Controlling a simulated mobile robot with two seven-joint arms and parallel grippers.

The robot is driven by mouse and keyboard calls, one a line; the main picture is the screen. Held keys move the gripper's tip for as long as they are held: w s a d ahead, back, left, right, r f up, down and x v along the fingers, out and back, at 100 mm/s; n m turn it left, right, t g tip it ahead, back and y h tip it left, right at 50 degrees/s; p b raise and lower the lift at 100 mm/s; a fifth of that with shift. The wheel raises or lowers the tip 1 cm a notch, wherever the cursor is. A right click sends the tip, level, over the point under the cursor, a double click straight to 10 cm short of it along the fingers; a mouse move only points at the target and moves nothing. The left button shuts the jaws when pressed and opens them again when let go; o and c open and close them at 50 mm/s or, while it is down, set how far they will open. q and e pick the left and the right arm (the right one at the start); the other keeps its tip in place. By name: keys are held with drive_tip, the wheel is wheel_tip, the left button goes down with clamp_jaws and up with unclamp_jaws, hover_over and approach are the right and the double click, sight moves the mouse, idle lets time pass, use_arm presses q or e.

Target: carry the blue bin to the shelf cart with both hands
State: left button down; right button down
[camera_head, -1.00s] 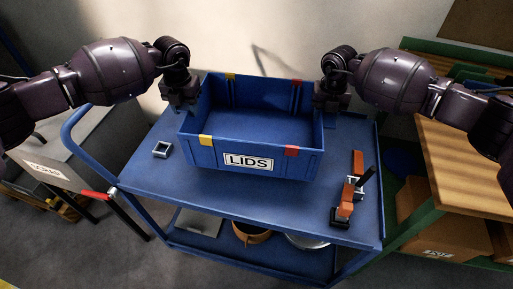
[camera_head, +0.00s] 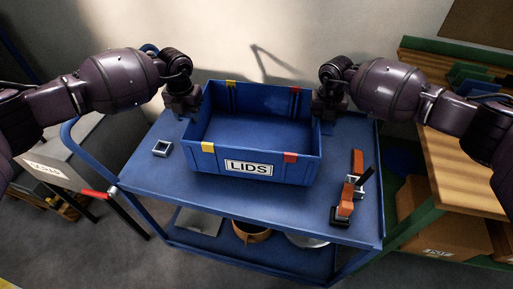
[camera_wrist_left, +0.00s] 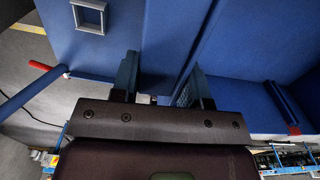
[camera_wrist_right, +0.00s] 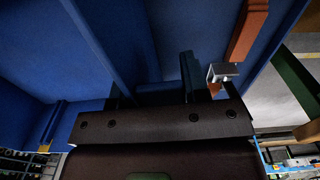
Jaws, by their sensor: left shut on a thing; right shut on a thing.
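The blue bin (camera_head: 207,162), with a LIDS label and yellow and red corner marks, is over the top deck of the blue shelf cart (camera_head: 150,190). It looks level and empty. I cannot tell whether its base touches the deck. My left gripper (camera_head: 192,104) is shut on the bin's left wall, and its fingers show in the left wrist view (camera_wrist_left: 160,82). My right gripper (camera_head: 322,104) is shut on the right wall, and its fingers show in the right wrist view (camera_wrist_right: 155,88). The fingertips are partly hidden in the head view.
A small grey square frame (camera_head: 162,148) lies on the deck left of the bin. An orange and black clamp-like tool (camera_head: 346,205) lies on the right. A bowl (camera_head: 250,232) is on the lower shelf. A wooden bench (camera_head: 465,165) stands at the right.

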use_arm(q)
drive_tip(key=shift+w+d+f, duration=0.1)
drive_tip(key=shift+f, duration=0.25)
use_arm(e)
drive_tip(key=shift+s+f, duration=0.1)
drive_tip(key=shift+f, duration=0.45)
use_arm(q)
drive_tip(key=c, duration=0.9)
unclamp_jaws()
drive_tip(key=shift+c, duration=0.2)
use_arm(e)
drive_tip(key=c, duration=0.9)
unclamp_jaws()
use_arm(q)
drive_tip(key=o, duration=0.3)
drive_tip(key=shift+f, duration=0.1)
use_arm(e)
drive_tip(key=shift+o, duration=1.4)
use_arm(q)
wheel_tip(320, 180, up, 12)
drive_tip(key=shift+f, duration=0.1)
use_arm(e)
wheel_tip(320, 180, up, 12)
drive_tip(key=shift+r, duration=0.1)
use_arm(q)
drive_tip(key=shift+s, duration=0.25)
